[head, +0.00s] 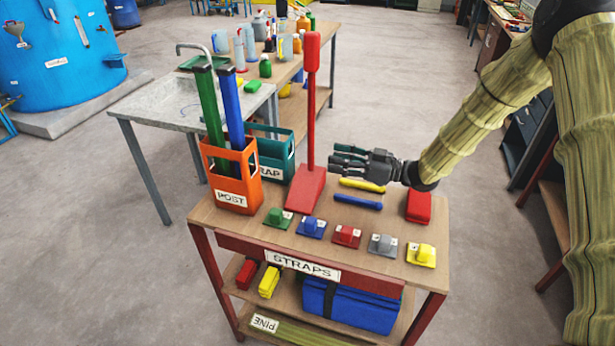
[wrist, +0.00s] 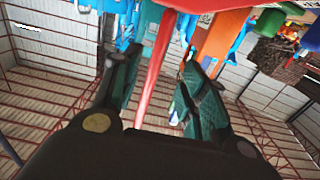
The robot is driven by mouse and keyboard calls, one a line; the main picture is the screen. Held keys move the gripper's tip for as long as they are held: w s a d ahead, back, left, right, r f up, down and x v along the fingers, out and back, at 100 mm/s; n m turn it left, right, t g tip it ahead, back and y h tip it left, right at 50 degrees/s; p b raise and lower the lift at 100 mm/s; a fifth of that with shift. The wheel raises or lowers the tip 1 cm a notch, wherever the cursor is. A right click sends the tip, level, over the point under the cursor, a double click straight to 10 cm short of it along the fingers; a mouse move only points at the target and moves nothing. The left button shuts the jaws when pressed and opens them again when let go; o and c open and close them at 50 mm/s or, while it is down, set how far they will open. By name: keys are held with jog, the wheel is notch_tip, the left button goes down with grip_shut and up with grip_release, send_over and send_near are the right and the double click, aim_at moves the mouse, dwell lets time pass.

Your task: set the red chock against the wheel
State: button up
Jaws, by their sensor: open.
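The red chock (head: 306,190) is a wedge with a tall upright handle ending in a flat red paddle. It stands on the wooden top of the cart, behind the row of small coloured blocks. My gripper (head: 338,161) reaches in from the right, level, with its fingertips just right of the handle's lower part. In the wrist view my gripper (wrist: 160,65) is open, and the red handle (wrist: 155,80) shows between the two fingers. Contact with the handle cannot be told. I cannot make out a wheel in either view.
The cart top (head: 396,212) also holds an orange POST bin (head: 232,190), a teal bin (head: 280,150), yellow and blue bars, and a red box (head: 418,206). A cluttered bench stands behind. A blue vessel (head: 60,62) is at far left. Open floor lies left and right.

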aim_at(314, 151)
jog(key=x, duration=0.3)
jog(key=shift+w+p, duration=0.1)
jog(key=shift+p, duration=0.3)
jog(key=shift+w+a+r+p, duration=0.1)
jog(key=shift+a+p, duration=0.15)
jog(key=shift+a, duration=0.1)
jog(key=shift+w+a+r+p, duration=0.1)
jog(key=shift+a+p, duration=0.15)
jog(key=shift+a, duration=0.1)
jog(key=p+x, duration=0.1)
jog(key=x, duration=0.2)
jog(key=shift+w+p, duration=0.1)
jog(key=shift+p, duration=0.25)
jog(key=shift+w+a+f, duration=0.1)
jog(key=shift+a, duration=0.4)
grip_shut()
